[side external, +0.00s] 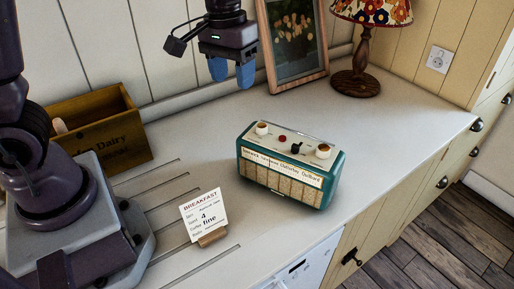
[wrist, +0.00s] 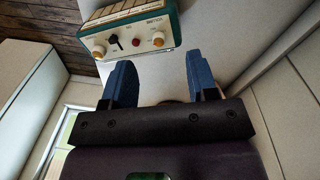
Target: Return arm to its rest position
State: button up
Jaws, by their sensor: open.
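My gripper (side external: 232,72) hangs above the back of the white counter (side external: 390,130), near the wall, with its blue fingers pointing down. In the wrist view the two blue fingers (wrist: 166,82) stand apart with nothing between them. The gripper is open and empty. It is behind and above the teal radio (side external: 288,167), and clear of it. The radio also shows beyond the fingertips in the wrist view (wrist: 172,20).
A wooden crate (side external: 105,130) stands at the left beside my base. A breakfast card (side external: 204,215) in a wooden holder is left of the radio. A picture frame (side external: 292,45) and a lamp (side external: 357,80) stand at the back, right of my gripper. The right counter is clear.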

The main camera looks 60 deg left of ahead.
jog(key=s+r+m+t, duration=0.2)
jog(key=s+r, duration=0.2)
jog(key=s, duration=0.3)
jog(key=s+r+m+t, duration=0.2)
jog(key=s+r+t, duration=0.1)
jog(key=s, duration=0.5)
jog(key=shift+r+y, duration=0.3)
jog(key=shift+r, duration=0.1)
jog(key=shift+c, duration=0.2)
dwell(0.4)
